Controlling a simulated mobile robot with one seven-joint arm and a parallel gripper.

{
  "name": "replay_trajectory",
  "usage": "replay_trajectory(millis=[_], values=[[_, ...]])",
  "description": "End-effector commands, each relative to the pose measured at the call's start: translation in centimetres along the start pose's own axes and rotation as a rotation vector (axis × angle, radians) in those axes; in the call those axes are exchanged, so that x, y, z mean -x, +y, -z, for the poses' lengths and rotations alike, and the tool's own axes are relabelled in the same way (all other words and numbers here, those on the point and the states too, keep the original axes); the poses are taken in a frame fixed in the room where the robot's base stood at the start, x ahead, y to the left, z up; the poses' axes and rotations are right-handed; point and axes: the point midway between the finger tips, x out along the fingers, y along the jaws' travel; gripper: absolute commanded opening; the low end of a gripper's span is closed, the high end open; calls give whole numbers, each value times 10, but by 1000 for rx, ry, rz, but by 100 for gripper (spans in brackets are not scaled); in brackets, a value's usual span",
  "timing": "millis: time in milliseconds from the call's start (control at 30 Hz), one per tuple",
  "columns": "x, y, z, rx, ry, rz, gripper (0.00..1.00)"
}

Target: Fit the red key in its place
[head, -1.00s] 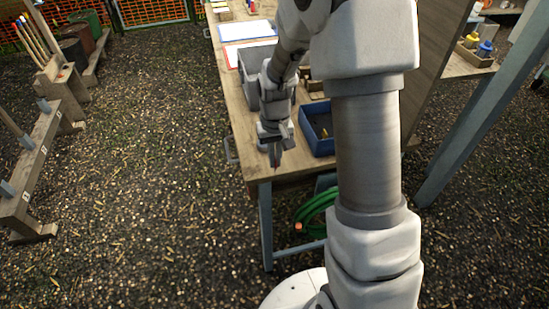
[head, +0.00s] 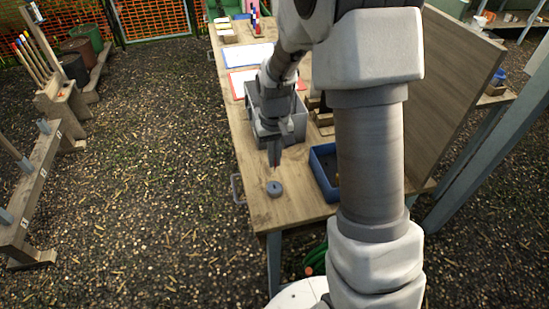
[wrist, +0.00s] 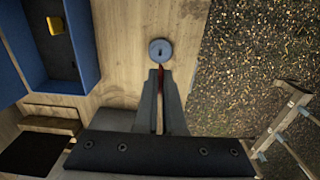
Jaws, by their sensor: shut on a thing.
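My gripper (head: 274,162) is shut on the red key, with the tips just behind a round blue-grey block in the head view. In the wrist view, a thin red strip of the key (wrist: 161,74) shows between the fingertips (wrist: 161,80); most of it is hidden. The round block (head: 274,188) sits near the table's front left corner. In the wrist view, the block (wrist: 160,46) shows a small dark slot in its top. The key and block look close but apart; I cannot tell the height of the gap.
A blue open bin (head: 324,171) stands right of the block, with something yellow (wrist: 54,25) inside. A grey box (head: 296,120) is behind my gripper. The wooden table (head: 258,207) is bare around the block, and its left edge is close.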

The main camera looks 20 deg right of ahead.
Motion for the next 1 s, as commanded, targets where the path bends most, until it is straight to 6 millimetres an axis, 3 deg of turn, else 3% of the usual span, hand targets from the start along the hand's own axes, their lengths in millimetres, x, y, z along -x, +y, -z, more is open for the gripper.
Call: replay_trajectory(millis=[267, 633, 1000], values=[[-15, 0, 0, 0, -1, 0, 0], [-52, 0, 0, 0, 0, 0, 0], [-58, 0, 0, 0, 0, 0, 0]])
